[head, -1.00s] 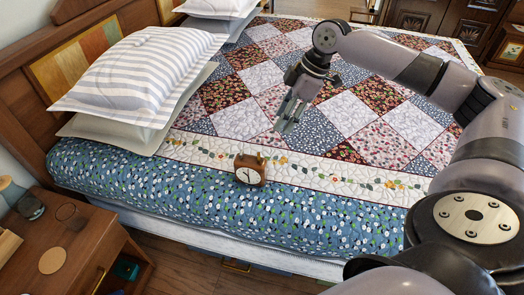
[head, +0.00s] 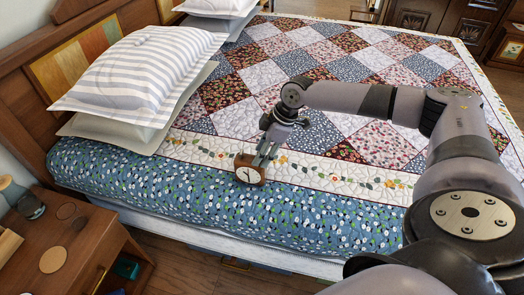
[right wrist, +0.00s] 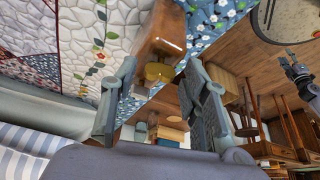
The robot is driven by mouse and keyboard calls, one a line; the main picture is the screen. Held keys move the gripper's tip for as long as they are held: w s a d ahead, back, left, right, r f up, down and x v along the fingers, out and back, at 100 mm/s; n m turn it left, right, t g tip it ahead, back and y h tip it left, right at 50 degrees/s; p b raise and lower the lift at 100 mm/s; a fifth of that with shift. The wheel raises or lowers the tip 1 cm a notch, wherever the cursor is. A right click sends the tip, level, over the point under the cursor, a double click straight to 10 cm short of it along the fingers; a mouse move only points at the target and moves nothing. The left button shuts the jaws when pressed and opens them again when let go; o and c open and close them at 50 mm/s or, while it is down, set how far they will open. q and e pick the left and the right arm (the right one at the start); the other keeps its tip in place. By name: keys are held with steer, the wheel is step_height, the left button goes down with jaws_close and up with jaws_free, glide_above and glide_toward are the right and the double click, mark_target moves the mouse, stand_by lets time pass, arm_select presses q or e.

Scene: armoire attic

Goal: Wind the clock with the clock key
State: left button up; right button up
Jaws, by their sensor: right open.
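The clock (head: 246,175) is a small brown wooden block with a pale round dial and dark hands. It stands upright on the blue flowered edge of the bed. In the right wrist view its wooden body (right wrist: 157,35) shows with a round brass piece (right wrist: 158,72), perhaps the key. My right gripper (head: 264,158) is open, pointing down at the clock's top. In the right wrist view its fingers (right wrist: 161,63) stand apart on both sides of the brass piece. I cannot tell whether they touch it. A grey arm part, likely my left gripper (right wrist: 298,74), shows small at the right.
The bed's quilt (head: 270,75) is clear around the clock. Striped pillows (head: 140,75) lie at the left. A wooden nightstand (head: 95,250) with a glass and round coasters stands at the front left. The bed's front edge is close to the clock.

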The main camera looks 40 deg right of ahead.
steer(key=shift+c, duration=0.3)
jaws_close()
stand_by(0.3)
